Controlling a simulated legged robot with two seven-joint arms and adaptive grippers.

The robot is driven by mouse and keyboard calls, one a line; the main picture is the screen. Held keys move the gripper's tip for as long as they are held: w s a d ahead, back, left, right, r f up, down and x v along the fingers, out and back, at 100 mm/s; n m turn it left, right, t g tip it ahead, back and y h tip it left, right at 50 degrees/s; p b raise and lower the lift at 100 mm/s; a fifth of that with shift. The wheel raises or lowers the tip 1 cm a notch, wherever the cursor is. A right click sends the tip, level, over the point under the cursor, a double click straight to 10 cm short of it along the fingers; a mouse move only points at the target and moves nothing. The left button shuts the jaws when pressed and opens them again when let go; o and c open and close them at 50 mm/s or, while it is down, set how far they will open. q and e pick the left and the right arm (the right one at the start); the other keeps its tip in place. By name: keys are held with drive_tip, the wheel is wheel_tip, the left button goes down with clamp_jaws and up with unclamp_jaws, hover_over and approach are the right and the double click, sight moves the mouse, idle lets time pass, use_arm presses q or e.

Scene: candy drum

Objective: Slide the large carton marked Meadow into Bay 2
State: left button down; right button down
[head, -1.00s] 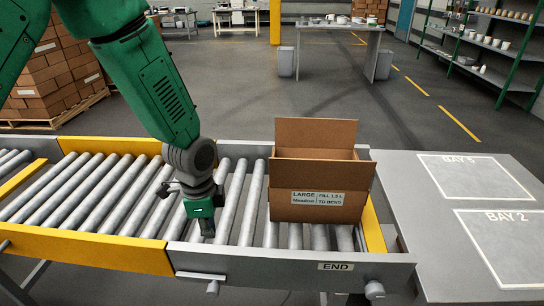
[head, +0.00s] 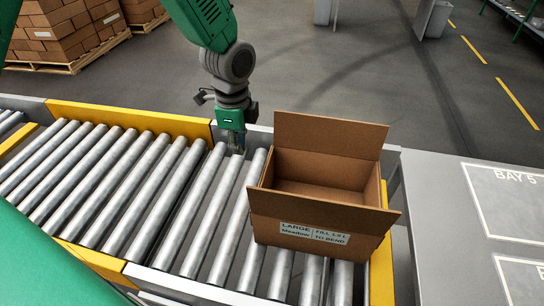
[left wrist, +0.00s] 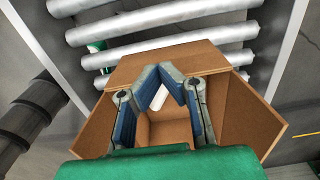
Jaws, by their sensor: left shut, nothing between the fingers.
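The large carton (head: 315,232) marked Meadow stands upright on the rollers at the right end of the conveyor. Its top is open, its flaps are spread, and what shows of its inside is empty. My left gripper (head: 236,146) points down over the far edge of the rollers, left of the carton's raised back flap and apart from it. In the left wrist view the shut, empty fingers (left wrist: 160,82) appear in front of the open carton (left wrist: 240,115). The corner of an outlined area (head: 525,272), below Bay 5, shows at the lower right; its name is out of frame. My right gripper is not in view.
A grey table (head: 440,235) adjoins the conveyor on the right, with the Bay 5 outline (head: 510,205) clear. A yellow strip (head: 382,265) lies between carton and table. Rollers (head: 120,190) left of the carton are bare. Yellow side rails (head: 130,120) edge the conveyor.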

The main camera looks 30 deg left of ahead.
use_arm(q)
drive_tip(key=d+f+b, duration=0.1)
drive_tip(key=d+f, duration=0.2)
drive_tip(key=f, duration=0.7)
drive_tip(key=shift+w+d, duration=0.25)
drive_tip(key=shift+w, duration=0.1)
drive_tip(key=shift+d+r, duration=0.15)
drive_tip(key=shift+d, duration=0.1)
